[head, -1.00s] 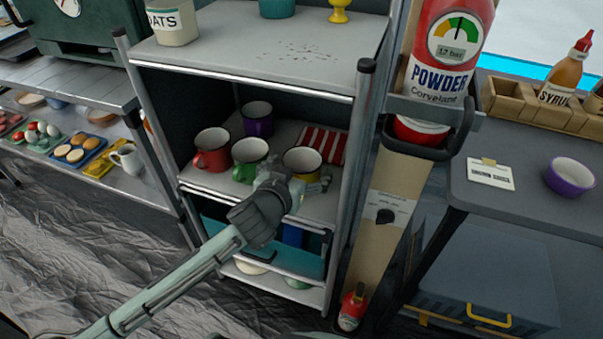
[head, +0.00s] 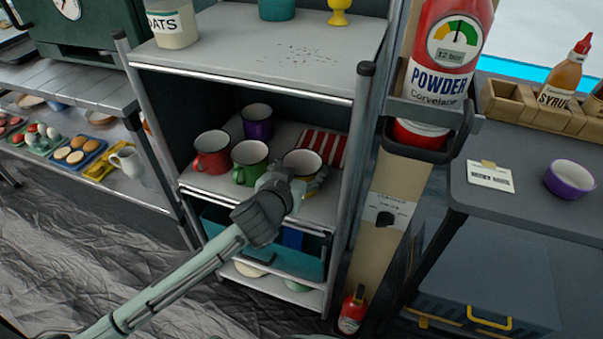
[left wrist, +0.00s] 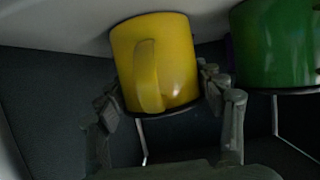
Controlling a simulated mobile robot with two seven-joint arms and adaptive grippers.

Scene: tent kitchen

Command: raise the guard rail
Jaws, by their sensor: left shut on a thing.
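My left gripper (head: 292,180) is at the front of the middle shelf (head: 218,188), around the yellow mug (head: 314,185). In the left wrist view the gripper (left wrist: 170,98) has one finger on each side of the mug (left wrist: 178,62), whose handle faces the camera. The gripper is shut on the mug, which partly hides behind the hand in the head view. I cannot single out a guard rail. Thin metal bars (left wrist: 141,140) show below the mug in the left wrist view. My right gripper is not in view.
A green mug (head: 248,160), a red mug (head: 211,153) and a purple mug (head: 257,120) stand close by. A red-striped cloth (head: 325,143) lies behind. A teal crate (head: 225,235) sits below. Shelf posts (head: 357,140) and the powder extinguisher (head: 440,70) are at right.

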